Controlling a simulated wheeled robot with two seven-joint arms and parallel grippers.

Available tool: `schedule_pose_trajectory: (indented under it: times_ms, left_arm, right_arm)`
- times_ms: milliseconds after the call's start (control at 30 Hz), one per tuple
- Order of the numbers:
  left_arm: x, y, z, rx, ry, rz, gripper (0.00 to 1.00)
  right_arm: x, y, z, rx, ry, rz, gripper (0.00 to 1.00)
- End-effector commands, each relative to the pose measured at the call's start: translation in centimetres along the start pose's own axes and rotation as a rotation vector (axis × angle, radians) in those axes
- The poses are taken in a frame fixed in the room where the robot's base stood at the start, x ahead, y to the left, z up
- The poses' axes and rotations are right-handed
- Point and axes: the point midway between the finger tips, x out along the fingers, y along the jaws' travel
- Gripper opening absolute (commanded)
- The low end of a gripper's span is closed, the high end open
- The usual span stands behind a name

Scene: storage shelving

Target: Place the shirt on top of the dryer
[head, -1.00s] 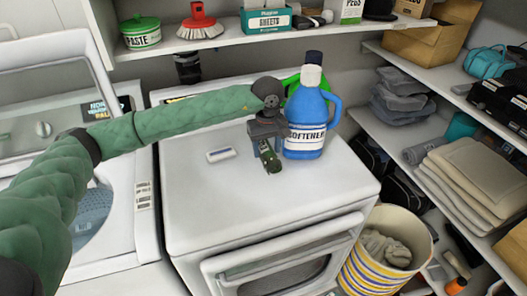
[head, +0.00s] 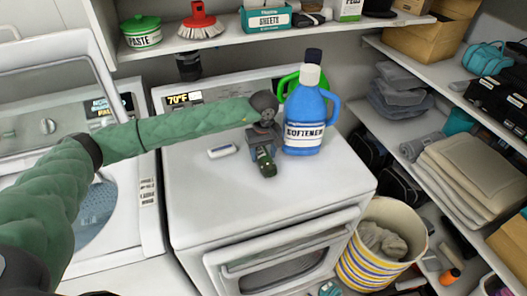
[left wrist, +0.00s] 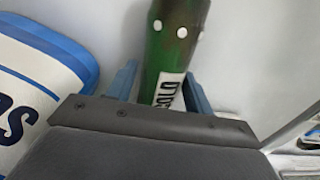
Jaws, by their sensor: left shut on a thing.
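The white dryer (head: 210,210) stands in the middle of the head view, its door facing me. My left gripper (head: 263,153) is low over its top, left of the blue softener bottle (head: 303,125). It is shut on a dark green mottled thing (head: 266,164) with a label. In the left wrist view this thing (left wrist: 172,45) sits between the fingers (left wrist: 160,90) and shows white dots. I cannot tell whether it touches the dryer top. A crumpled grey cloth (head: 382,241) lies in the striped basket; whether it is the shirt is unclear. My right gripper is not in view.
A small white item (head: 222,151) lies on the dryer. A green bottle (head: 288,84) stands behind the softener. The striped basket (head: 370,272) is at the dryer's right, by shelves with folded cloths (head: 470,168). The washer (head: 150,200) is left. The dryer's front top is clear.

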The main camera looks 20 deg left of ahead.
Motion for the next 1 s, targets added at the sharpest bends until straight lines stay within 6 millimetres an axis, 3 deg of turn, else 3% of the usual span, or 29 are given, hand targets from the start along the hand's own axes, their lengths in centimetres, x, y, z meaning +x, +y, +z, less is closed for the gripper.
schedule_pose_trajectory:
  times_ms: [300, 333, 433, 900, 1000]
  left_arm:
    - [0.2, 0.0, 0.0, 0.0, 0.001, 0.0, 0.25]
    - [0.1, 0.0, 0.0, -0.001, 0.001, 0.0, 0.56]
    - [0.1, 0.0, 0.0, -0.001, 0.001, 0.0, 0.73]
    - [-0.2, 0.0, 0.0, 0.0, 0.0, 0.0, 0.73]
    - [-0.6, 0.0, -0.1, -0.001, 0.003, 0.001, 0.73]
  right_arm:
    - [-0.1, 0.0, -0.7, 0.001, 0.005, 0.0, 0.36]
    - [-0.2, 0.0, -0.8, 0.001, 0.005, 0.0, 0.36]
    - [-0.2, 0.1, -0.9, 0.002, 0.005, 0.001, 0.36]
    - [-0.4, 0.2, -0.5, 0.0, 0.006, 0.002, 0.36]
    - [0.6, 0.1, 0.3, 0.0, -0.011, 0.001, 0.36]
